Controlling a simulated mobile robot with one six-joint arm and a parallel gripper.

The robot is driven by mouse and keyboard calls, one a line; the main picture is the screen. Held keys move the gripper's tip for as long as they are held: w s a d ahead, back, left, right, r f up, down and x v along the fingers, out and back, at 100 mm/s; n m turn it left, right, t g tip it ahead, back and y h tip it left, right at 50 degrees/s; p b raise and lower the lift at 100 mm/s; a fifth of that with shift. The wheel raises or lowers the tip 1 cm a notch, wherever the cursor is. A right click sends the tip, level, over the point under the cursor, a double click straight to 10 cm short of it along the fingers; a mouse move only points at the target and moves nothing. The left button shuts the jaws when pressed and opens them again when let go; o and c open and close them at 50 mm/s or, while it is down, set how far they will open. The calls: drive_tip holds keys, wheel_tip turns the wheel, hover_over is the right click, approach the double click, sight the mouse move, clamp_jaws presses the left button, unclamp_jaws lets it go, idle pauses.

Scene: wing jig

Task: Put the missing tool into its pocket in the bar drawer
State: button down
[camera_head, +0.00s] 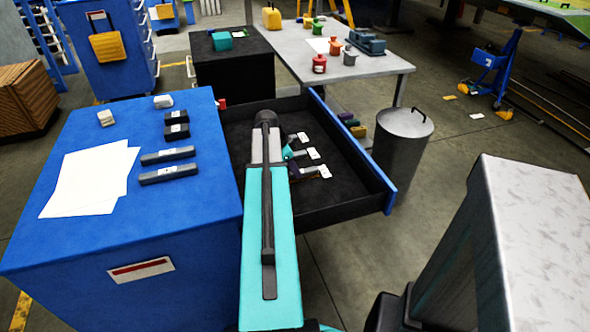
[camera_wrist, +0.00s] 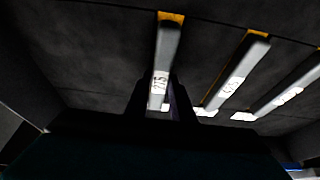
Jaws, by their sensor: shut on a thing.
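The bar drawer (camera_head: 352,165) stands open to the right of the blue cabinet, with a dark floor. In the wrist view, three grey bars with white printed labels lie side by side, each with yellow at its far end. My gripper (camera_wrist: 160,105) is shut on the leftmost bar (camera_wrist: 166,50), with a dark finger on each side. The middle bar (camera_wrist: 240,68) and the right bar (camera_wrist: 288,93) are apart from the fingers. I cannot tell whether the held bar is seated in a pocket or just above it. In the head view, my arm partly hides the drawer.
Two dark bars (camera_head: 168,155), black blocks (camera_head: 177,131), pale blocks (camera_head: 106,118) and white sheets (camera_head: 88,182) lie on the blue cabinet top (camera_head: 205,215). A grey bin (camera_head: 403,140) stands beside the drawer's right side. A grey table (camera_head: 385,65) with small coloured items stands behind.

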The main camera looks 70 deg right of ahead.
drive_tip(key=shift+f, duration=0.25)
idle(0.4)
drive_tip(key=c, duration=1.5)
unclamp_jaws()
drive_tip(key=shift+o, duration=0.2)
drive_tip(key=v, duration=1.4)
drive_tip(key=shift+b, duration=0.4)
